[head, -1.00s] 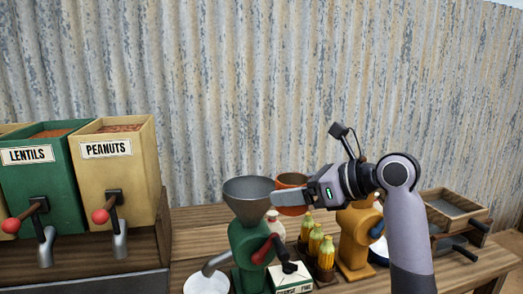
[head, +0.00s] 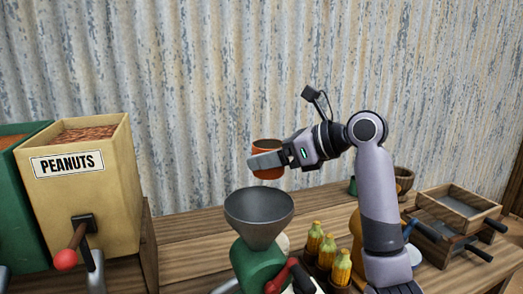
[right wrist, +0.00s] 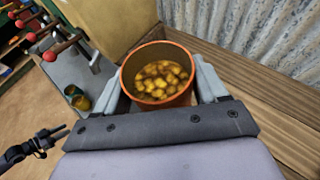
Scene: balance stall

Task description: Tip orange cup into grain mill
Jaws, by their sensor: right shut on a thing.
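The orange cup (head: 268,146) is held upright above the grain mill in the head view. In the right wrist view the orange cup (right wrist: 184,50) is open at the top and holds yellow-brown pieces. My right gripper (head: 266,163) is shut on the cup, with one finger on each side of it in the right wrist view (right wrist: 160,84). The grain mill has a grey funnel hopper (head: 259,217) on a green body (head: 256,264) with a red-handled crank. The cup appears above the hopper's back rim.
A peanuts bin (head: 83,190) with a red-knobbed lever stands at left, beside a green bin. Corn cobs (head: 328,250) in a wooden holder stand right of the mill. Wooden trays (head: 458,212) sit at the far right. A corrugated wall (head: 200,90) closes the back.

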